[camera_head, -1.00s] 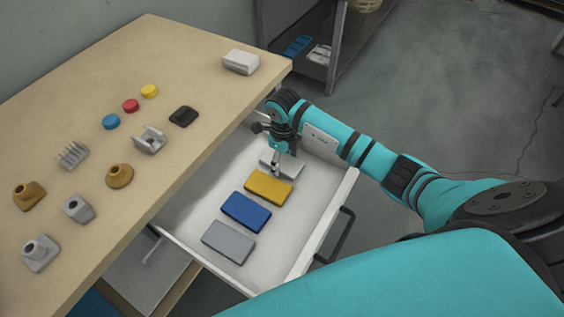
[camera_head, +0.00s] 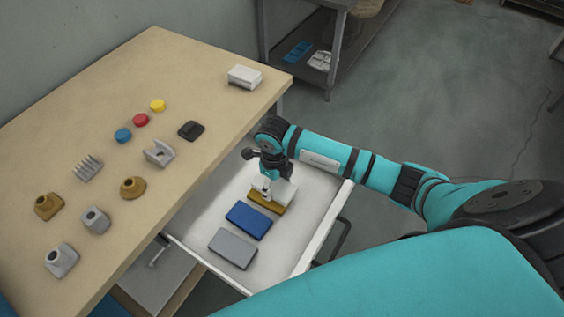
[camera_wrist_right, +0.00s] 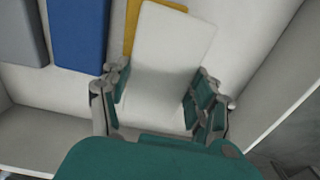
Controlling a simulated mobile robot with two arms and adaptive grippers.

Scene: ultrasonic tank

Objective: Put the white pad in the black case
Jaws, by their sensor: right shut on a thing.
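The white pad (camera_head: 287,190) is in my right gripper (camera_head: 267,190), over the open white drawer (camera_head: 192,213). In the wrist view the pad (camera_wrist_right: 172,48) sits between the two fingers of the right gripper (camera_wrist_right: 157,88) and sticks out past them. It overlaps the yellow pad (camera_head: 262,207) and hides part of it; its height above that pad is hard to tell. The small flat black case (camera_head: 190,131) lies on the wooden table, left of and apart from the gripper. My left gripper is not in view.
A blue pad (camera_head: 248,220) and a grey pad (camera_head: 232,248) lie in the drawer. The wooden table (camera_head: 200,75) holds colored discs, several grey and brown fittings, and a white box (camera_head: 245,77) near its far corner. The table edge stands above the drawer.

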